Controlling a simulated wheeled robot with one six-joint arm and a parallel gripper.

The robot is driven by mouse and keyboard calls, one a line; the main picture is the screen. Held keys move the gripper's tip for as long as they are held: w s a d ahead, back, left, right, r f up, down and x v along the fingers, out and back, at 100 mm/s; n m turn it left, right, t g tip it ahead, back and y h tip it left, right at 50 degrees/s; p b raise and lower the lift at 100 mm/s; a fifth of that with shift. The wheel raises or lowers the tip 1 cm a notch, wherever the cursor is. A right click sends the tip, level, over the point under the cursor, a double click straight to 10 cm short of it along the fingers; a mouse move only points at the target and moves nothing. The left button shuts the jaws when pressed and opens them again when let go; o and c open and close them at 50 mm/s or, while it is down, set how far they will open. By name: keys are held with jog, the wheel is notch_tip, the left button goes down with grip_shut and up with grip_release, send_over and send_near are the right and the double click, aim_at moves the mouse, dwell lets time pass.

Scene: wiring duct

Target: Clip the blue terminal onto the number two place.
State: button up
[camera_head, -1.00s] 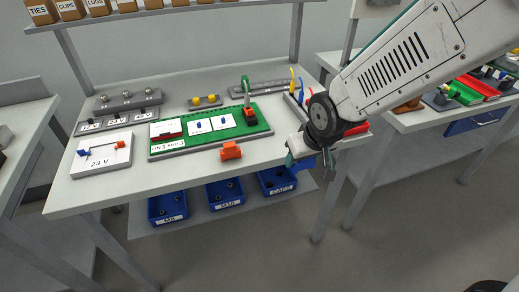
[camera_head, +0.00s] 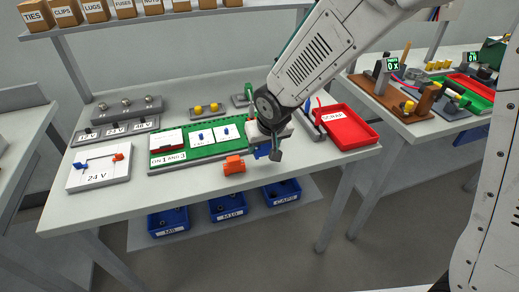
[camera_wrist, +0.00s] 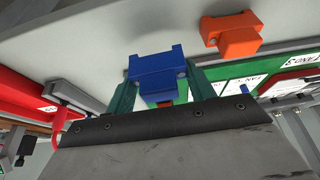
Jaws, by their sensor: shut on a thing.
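My gripper (camera_head: 268,150) is shut on the blue terminal (camera_wrist: 157,68), which sits between the two green fingers in the wrist view. In the head view part of the blue terminal (camera_head: 262,152) shows under my gripper, at the right front of the green board (camera_head: 215,151). It appears held above the table. The board carries a red-and-white block (camera_head: 167,139) at left and two white plates (camera_head: 201,137) with small blue parts. My arm hides the board's right end. I cannot read which place is number two.
An orange terminal (camera_head: 234,165) lies on the table in front of the board. A red tray (camera_head: 347,128) stands to the right. A white 24 V panel (camera_head: 99,167) is at left. Blue bins (camera_head: 228,206) are below the table edge.

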aim_at(264, 154)
jog(key=shift+s+f, duration=0.1)
jog(key=shift+f, duration=1.4)
jog(key=shift+f, duration=0.2)
jog(key=o, duration=1)
jog(key=shift+v, duration=3.95)
